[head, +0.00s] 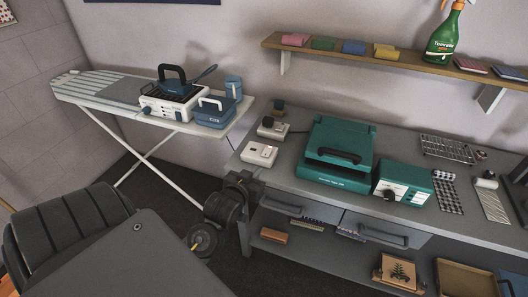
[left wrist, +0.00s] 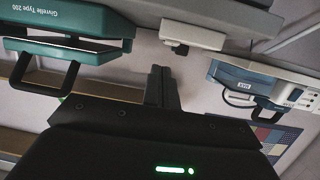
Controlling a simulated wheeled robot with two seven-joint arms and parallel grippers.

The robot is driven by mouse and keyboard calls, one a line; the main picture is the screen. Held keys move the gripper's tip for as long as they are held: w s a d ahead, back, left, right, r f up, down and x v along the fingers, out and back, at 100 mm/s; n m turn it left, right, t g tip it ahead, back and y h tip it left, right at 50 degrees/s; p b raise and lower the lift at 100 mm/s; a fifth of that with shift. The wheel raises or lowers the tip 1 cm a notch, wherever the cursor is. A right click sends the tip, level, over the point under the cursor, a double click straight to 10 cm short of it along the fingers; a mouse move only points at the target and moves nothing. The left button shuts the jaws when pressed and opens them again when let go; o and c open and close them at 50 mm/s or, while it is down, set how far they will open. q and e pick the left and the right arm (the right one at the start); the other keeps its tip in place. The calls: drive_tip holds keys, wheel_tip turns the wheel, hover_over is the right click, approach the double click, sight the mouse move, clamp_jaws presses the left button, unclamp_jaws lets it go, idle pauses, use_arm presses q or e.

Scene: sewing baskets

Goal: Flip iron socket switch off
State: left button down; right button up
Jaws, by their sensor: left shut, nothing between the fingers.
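A white socket box (head: 251,157) with a dark plug and a small reddish spot on top sits at the left end of the grey workbench. A second white socket box (head: 267,134) with a dark plug sits just behind it. I cannot tell which one feeds the iron, and the switch positions are too small to read. My left gripper (head: 243,178) is shut and empty at the bench's left front edge, just below the nearer box. In the left wrist view the shut fingers (left wrist: 161,73) are apart from a white box (left wrist: 193,35). My right gripper is not in view.
A teal press (head: 338,152) and teal control box (head: 403,182) stand right of the sockets. An ironing board (head: 95,88) with a white-and-blue appliance (head: 165,108) stands at the left. A shelf (head: 390,62) hangs above the bench.

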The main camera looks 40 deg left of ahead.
use_arm(q)
drive_tip(key=shift+n+t+y, duration=0.4)
drive_tip(key=shift+t+y, duration=0.3)
drive_tip(key=r, duration=0.1)
drive_tip(key=w+a+r, duration=0.1)
drive_tip(key=a+r, duration=0.1)
drive_tip(key=shift+w+a+r, duration=0.1)
drive_tip(key=shift+w+a, duration=0.15)
drive_tip(key=shift+w, duration=0.05)
drive_tip(key=p, duration=0.2)
hover_over(264, 155)
drive_tip(key=shift+f, duration=0.65)
wheel_tip(264, 155, down, 3)
drive_tip(key=shift+r, duration=0.15)
drive_tip(key=shift+f, duration=0.7)
drive_tip(key=shift+r, duration=0.1)
